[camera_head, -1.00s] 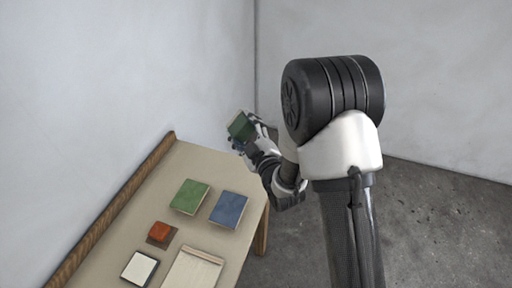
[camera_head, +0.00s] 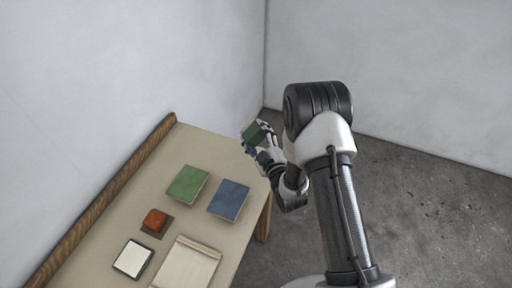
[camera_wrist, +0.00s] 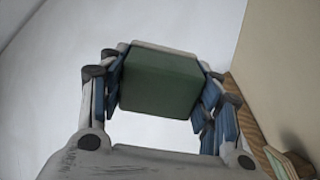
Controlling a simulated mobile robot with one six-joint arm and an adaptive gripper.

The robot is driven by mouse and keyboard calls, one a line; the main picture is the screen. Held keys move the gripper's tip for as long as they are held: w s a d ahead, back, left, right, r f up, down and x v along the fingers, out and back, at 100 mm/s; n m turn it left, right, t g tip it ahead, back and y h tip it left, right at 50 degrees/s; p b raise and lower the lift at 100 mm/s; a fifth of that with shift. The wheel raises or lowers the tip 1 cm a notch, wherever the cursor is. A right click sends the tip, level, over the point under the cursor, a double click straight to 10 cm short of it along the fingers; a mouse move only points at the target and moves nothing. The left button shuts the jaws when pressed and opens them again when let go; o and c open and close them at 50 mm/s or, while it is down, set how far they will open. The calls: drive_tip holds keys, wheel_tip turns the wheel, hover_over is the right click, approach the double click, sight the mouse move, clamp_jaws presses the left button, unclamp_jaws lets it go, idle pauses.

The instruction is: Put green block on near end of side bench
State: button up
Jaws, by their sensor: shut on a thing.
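The green block (camera_head: 256,131) is held in my gripper (camera_head: 252,140) above the far right edge of the bench (camera_head: 222,150) in the head view. In the wrist view the green block (camera_wrist: 160,82) fills the space between the blue-padded fingers of my gripper (camera_wrist: 160,88). The fingers are shut on its two sides. A flat green pad (camera_head: 188,183) lies on the bench top, beside a flat blue pad (camera_head: 229,200). The held block is apart from both pads. The gripper hides part of the block in the head view.
A small red block (camera_head: 155,219) sits on a brown pad left of centre. A white dark-edged tile (camera_head: 133,259) and a pale tray (camera_head: 186,268) lie closer. A wooden rail (camera_head: 110,196) runs along the wall side. The bench's far end is bare.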

sight(256, 146)
drive_tip(key=shift+f+b, duration=0.6)
drive_tip(key=shift+f, duration=1.9)
drive_tip(key=shift+f+b, duration=0.4)
drive_tip(key=shift+b, duration=0.1)
drive_tip(key=shift+f, duration=0.25)
drive_tip(key=o, duration=1)
